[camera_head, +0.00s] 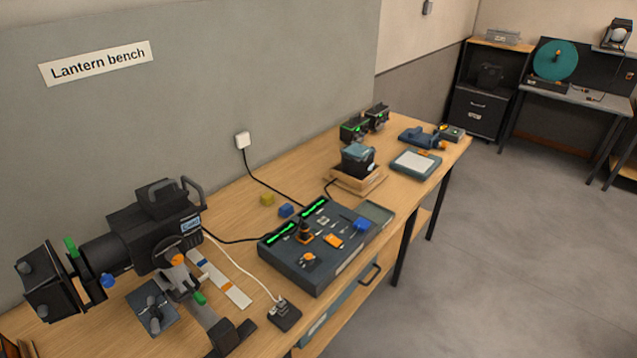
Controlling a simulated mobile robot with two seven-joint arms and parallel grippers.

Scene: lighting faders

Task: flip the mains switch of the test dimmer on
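A dark grey control box (292,268) with two green-lit strips, a black-and-orange lever, orange parts and a blue part lies on the wooden bench near the middle. A small black box (285,314) with a white cable sits at the bench's front edge, left of it. Neither carries a label I can read, so I cannot tell which is the test dimmer. I cannot make out a mains switch or its position. Neither of my grippers shows in the head view.
A large black lantern (140,240) stands on the bench's left end. A wooden tray (368,184) with a dark block, a white-topped pad (415,163) and tools lie towards the far right end. A cable runs to a wall socket (242,140). Floor right of the bench is clear.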

